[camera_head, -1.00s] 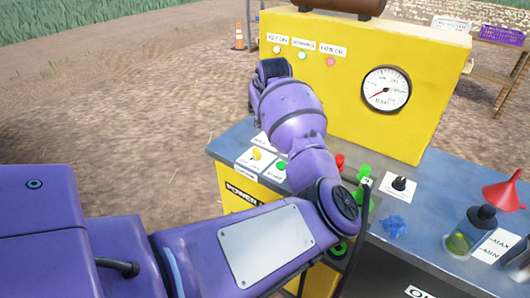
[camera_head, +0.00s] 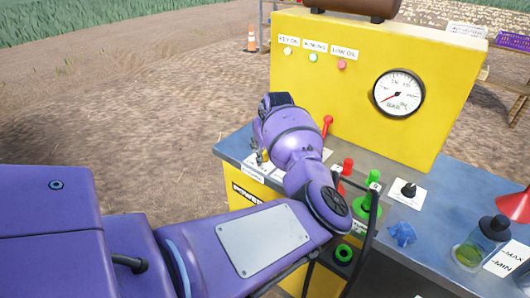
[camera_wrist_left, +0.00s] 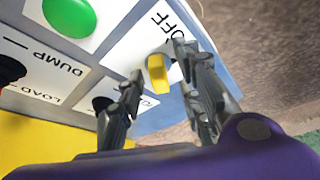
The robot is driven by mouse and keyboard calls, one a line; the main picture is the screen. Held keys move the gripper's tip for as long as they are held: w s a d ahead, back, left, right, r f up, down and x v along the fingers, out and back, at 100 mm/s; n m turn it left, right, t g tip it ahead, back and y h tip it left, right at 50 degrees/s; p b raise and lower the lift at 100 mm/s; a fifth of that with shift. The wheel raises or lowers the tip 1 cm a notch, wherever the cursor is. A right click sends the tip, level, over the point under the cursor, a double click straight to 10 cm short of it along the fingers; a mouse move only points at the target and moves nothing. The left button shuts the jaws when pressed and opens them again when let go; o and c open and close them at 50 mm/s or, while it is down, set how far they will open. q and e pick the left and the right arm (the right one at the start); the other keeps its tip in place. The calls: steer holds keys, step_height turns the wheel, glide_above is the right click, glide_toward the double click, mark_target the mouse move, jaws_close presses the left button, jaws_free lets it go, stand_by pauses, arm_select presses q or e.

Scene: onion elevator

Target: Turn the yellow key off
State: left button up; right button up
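The yellow key (camera_wrist_left: 158,72) stands up from a white label marked OFF (camera_wrist_left: 160,25) in the left wrist view. My left gripper (camera_wrist_left: 157,61) is open, with one finger on each side of the key. There is a visible gap between the key and the left finger; the right finger is very close, and I cannot tell if it touches. In the head view my left gripper (camera_head: 262,158) is low over the panel's left corner, and the key is mostly hidden by it. My right gripper is not in view.
A green button (camera_wrist_left: 70,15) and DUMP and LOAD labels lie beside the key. The yellow housing (camera_head: 340,85) with indicator lamps and a gauge (camera_head: 398,93) rises behind. Red levers (camera_head: 327,126), green parts (camera_head: 368,205), a bottle (camera_head: 480,245) and a red funnel (camera_head: 514,206) stand rightward.

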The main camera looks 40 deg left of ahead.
arm_select(q)
jaws_close()
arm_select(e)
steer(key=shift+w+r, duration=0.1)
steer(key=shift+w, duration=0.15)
